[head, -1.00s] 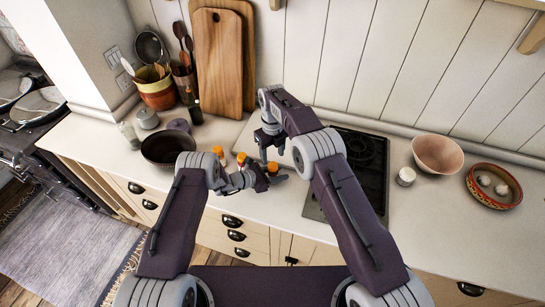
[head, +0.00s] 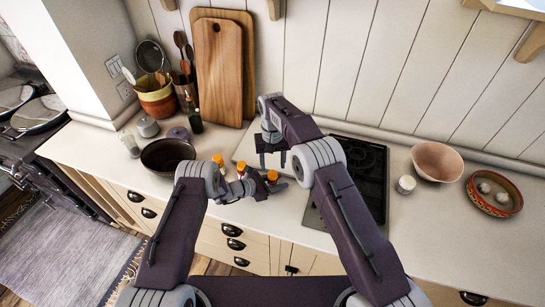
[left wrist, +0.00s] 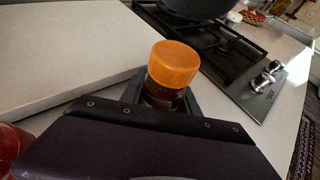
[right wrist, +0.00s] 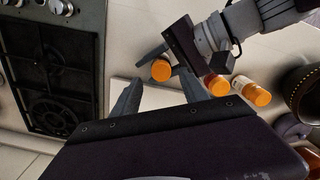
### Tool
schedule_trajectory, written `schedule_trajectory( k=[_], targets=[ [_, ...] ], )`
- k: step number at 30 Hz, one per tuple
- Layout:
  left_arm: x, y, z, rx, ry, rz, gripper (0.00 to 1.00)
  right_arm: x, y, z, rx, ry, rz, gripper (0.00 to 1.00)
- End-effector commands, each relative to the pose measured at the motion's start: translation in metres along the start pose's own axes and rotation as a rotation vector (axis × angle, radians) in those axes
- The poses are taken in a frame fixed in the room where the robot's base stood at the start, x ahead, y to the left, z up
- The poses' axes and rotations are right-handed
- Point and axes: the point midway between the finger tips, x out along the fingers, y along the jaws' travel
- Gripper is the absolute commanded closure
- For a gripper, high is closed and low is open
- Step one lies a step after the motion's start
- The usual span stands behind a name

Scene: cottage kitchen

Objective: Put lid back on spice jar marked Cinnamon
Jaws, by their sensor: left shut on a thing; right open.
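Three spice jars with orange lids stand close together on the counter: the left jar (head: 218,159), the middle jar (head: 241,162) and one at my left gripper (head: 272,176). My left gripper is shut on this last jar, an amber one; its orange lid (left wrist: 174,64) shows in the left wrist view. The other two jars, (right wrist: 217,85) and (right wrist: 253,91), show in the right wrist view. My right gripper (head: 272,160) is open and empty, above the counter just behind the held jar. No Cinnamon marking is readable, and I cannot make out a loose lid.
A pale board (head: 246,150) lies behind the jars. The black hob (head: 368,172) is to the right, with a small white pot (head: 406,184) and a pink bowl (head: 437,162) beyond. A dark pan (head: 166,155) stands left of the jars. Wooden boards (head: 222,68) lean on the wall.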

Motion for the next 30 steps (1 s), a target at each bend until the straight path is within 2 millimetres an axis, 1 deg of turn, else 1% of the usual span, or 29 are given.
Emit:
schedule_trajectory(
  k=[1,5,6,8,9,12,15,18,20,23,30],
  targets=[
    [0.0,0.0,0.0,0.0,-0.001,0.0,1.0,-0.001,0.0,0.0,-0.156,0.0,0.0,0.48],
    [0.0,0.0,0.0,0.0,-0.001,0.0,1.0,-0.004,0.0,0.0,-0.607,0.0,0.0,0.48],
    [0.0,0.0,0.0,0.0,-0.001,0.0,1.0,-0.005,0.0,0.0,-0.746,0.0,0.0,0.48],
    [0.0,0.0,0.0,0.0,-0.001,0.0,1.0,-0.007,0.0,0.001,-0.953,0.0,0.0,0.48],
    [0.0,0.0,0.0,0.0,-0.001,0.0,1.0,-0.008,0.0,0.001,-1.09,0.0,0.0,0.48],
    [0.0,0.0,0.0,0.0,-0.001,0.0,1.0,-0.011,0.0,0.001,-1.404,0.001,0.0,0.48],
    [0.0,0.0,0.0,0.0,-0.001,0.0,1.0,-0.014,0.0,0.0,-1.657,0.003,0.001,0.48],
    [0.0,0.0,0.0,0.0,-0.001,0.0,1.0,-0.017,0.0,0.0,-1.831,0.005,0.004,0.48],
    [0.0,0.0,0.0,0.0,-0.001,0.0,1.0,-0.019,0.0,-0.001,-1.897,0.008,0.006,0.48],
    [0.0,0.0,0.0,0.0,-0.001,0.0,1.0,-0.027,0.0,-0.003,-1.904,0.02,0.017,0.48],
    [0.0,0.0,0.0,0.0,-0.001,0.0,1.0,-0.027,0.0,-0.003,-1.901,0.021,0.018,0.48]
  ],
)
